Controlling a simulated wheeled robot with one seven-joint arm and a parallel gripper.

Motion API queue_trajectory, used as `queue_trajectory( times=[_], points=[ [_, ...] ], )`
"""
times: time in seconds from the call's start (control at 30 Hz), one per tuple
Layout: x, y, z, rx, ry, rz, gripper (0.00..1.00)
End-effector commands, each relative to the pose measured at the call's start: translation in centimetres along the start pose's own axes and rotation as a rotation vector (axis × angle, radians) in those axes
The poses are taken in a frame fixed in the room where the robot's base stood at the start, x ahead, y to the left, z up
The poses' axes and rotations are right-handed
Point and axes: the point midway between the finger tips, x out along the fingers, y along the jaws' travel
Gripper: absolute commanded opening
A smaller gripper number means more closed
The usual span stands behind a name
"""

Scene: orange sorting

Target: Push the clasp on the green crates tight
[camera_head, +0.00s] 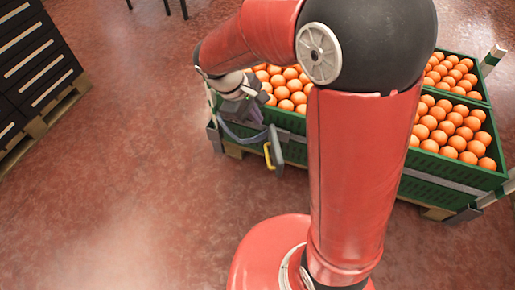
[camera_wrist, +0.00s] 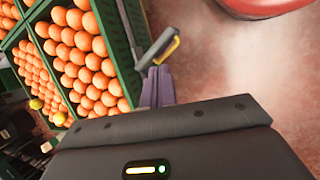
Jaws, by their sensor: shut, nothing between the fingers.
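The green crates (camera_head: 432,193) hold oranges and have a grey strap around their sides. The clasp (camera_head: 275,148) is a grey lever with a yellow handle and stands out from the near side of the crates. It also shows in the wrist view (camera_wrist: 173,48), apart from the green crate wall (camera_wrist: 120,50). My gripper (camera_head: 256,113) is at the near left part of the crates, close beside the clasp. Its purple fingers (camera_wrist: 157,74) are shut and empty, with their tips by the lever in the wrist view. Whether they touch it I cannot tell.
Oranges (camera_head: 458,130) fill the crates, which stand on a wooden pallet (camera_head: 437,213). Black crates (camera_head: 38,60) are stacked on another pallet at the upper left. The reddish floor (camera_head: 130,190) between them is clear. My arm hides the middle of the green crates.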

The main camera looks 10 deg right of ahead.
Motion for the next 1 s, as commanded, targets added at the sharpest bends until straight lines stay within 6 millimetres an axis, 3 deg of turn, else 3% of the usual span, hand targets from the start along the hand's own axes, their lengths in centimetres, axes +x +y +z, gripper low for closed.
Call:
queue_trajectory(
  times=[0.03,0.2,0.43,0.6,0.77,1.0],
  points=[
    [1.3,-0.4,-2.0,-0.083,-0.04,0.003,0.0],
    [5.5,-2.2,-7.8,-0.343,-0.151,0.029,0.0],
    [10.1,-5.0,-12.7,-0.58,-0.246,0.052,0.0],
    [11.5,-5.8,-13.7,-0.635,-0.267,0.058,0.0],
    [13.1,-5.6,-13.3,-0.638,-0.27,0.058,0.0],
    [17.8,-4.9,-12.1,-0.635,-0.271,0.055,0.0]
  ],
)
